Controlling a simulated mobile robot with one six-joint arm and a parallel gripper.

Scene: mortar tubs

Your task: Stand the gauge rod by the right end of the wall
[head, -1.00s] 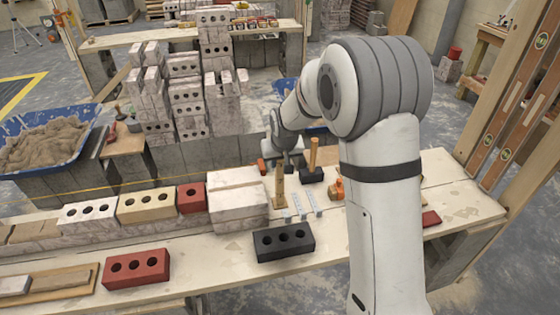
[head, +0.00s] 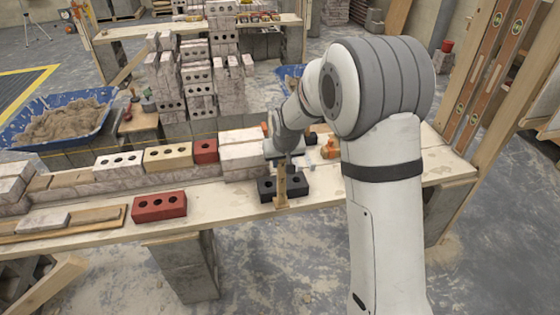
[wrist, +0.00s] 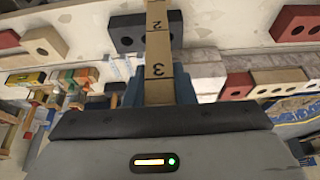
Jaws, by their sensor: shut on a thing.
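The gauge rod (head: 281,188) is a light wooden strip, roughly upright in the head view, in front of the black brick by the bench's front edge. My gripper (head: 281,161) is shut on its upper part. In the wrist view the rod (wrist: 158,45) shows black marks and the numbers 2 and 3 between blue jaws. I cannot tell whether its foot touches anything. The wall (head: 120,175) is a low row of bricks along the bench; its right end has pale stacked blocks (head: 243,150), just left of the rod and farther back.
A black three-hole brick (head: 297,186) lies right behind the rod. A red brick (head: 159,206) lies on the bench (head: 225,198) to the left. An orange tool (head: 329,150) is behind at right. Bare bench lies between the red brick and the rod.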

